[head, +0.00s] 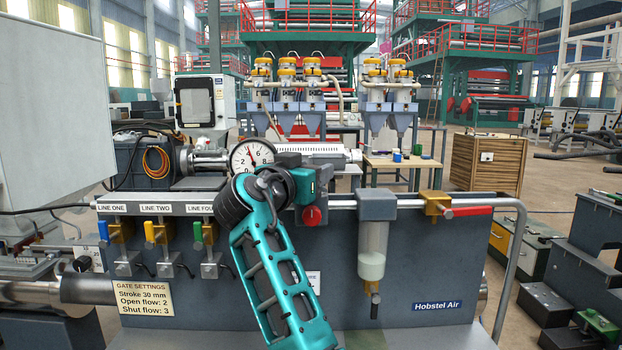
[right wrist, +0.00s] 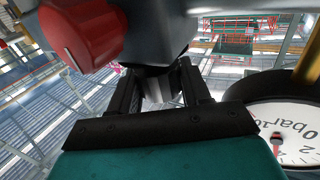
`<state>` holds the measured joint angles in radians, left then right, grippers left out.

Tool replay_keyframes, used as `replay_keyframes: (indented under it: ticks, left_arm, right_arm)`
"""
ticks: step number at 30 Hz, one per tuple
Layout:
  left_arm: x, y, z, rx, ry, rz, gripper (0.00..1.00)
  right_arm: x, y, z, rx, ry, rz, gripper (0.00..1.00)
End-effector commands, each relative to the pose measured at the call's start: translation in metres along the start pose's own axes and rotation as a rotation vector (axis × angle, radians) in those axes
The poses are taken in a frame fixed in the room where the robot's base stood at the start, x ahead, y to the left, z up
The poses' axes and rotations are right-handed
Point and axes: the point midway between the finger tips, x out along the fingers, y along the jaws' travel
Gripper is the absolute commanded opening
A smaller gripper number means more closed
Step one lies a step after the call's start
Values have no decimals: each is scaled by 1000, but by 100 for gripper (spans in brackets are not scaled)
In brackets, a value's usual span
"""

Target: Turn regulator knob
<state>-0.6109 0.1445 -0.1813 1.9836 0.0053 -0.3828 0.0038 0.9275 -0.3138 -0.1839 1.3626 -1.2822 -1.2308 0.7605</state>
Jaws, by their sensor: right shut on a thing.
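My right gripper (right wrist: 160,88) shows in the right wrist view, its two black fingers shut on a dark part, taken to be the regulator knob (right wrist: 150,72). The knob is mostly hidden by the fingers. In the head view my teal arm rises in front of the panel, and its wrist covers much of the regulator. A round white pressure gauge (head: 252,157) stands just left of the wrist; its red needle points up and slightly left. Part of the gauge also shows in the right wrist view (right wrist: 288,128). My left gripper is not in view.
A red knob (head: 312,216) is close beside the wrist, also large in the right wrist view (right wrist: 84,35). A clear bowl (head: 372,250) and a red lever valve (head: 467,211) are to the right. Blue, yellow and green line valves (head: 150,232) are to the left.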

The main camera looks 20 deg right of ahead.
Motion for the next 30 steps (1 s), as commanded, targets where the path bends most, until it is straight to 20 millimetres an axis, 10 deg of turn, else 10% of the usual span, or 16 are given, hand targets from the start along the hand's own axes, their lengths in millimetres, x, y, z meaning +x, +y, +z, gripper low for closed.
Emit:
replay_keyframes:
  ticks: [19, 20, 30]
  left_arm:
    - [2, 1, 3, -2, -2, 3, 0]
    - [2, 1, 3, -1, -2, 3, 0]
    - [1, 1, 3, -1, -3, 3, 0]
  right_arm:
    - [1, 0, 1, -6, -3, 57, 17]
    - [1, 0, 1, -6, -3, 57, 48]
    - [1, 0, 0, -3, -1, 54, 68]
